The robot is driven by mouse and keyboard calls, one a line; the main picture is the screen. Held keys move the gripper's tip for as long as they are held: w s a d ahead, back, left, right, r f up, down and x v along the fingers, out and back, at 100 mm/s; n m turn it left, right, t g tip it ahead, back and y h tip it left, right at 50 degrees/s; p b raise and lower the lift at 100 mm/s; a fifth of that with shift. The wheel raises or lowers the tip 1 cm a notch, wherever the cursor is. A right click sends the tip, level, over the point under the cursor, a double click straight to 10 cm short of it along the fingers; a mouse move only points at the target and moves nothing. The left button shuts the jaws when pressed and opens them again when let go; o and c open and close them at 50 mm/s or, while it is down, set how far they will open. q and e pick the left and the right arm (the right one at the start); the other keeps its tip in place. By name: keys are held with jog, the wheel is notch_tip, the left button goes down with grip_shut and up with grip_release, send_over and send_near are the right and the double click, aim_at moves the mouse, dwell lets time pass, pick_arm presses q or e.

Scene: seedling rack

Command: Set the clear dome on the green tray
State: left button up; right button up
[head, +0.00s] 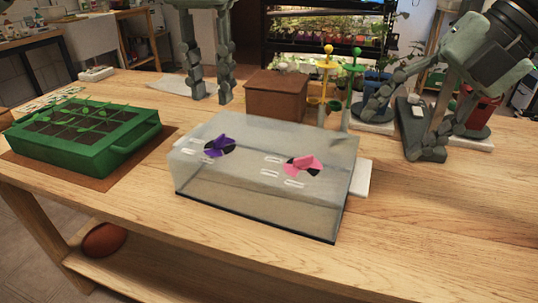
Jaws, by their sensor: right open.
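The clear dome (258,192) is a see-through box standing on the wooden table at the middle. It has a purple-and-black vent (219,146) and a pink-and-black vent (303,165) on top. The green tray (95,158) stands to its left on a brown mat, with seedlings in dark cells and a handle at its right end. My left gripper (208,92) points down behind the dome, fingers apart and empty. My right gripper (392,128) is open and empty, behind and to the right of the dome. Neither gripper touches the dome or tray.
A brown box (277,96) stands behind the dome, beside yellow and green stands (327,75). A blue pot (377,84) and a red container (477,108) are near my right arm. A white piece (360,180) lies at the dome's right side. The table's front right is clear.

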aim_at(218, 138)
pick_arm(q)
notch_tip(218, 138, down, 8)
jog(key=shift+r, duration=0.2)
pick_arm(e)
jog(key=x, duration=0.7)
jog(key=shift+w+a+f, duration=0.1)
jog(key=shift+a+f, duration=0.05)
jog(key=shift+f, duration=0.1)
pick_arm(q)
grip_shut()
pick_arm(e)
jog(key=c, duration=1.2)
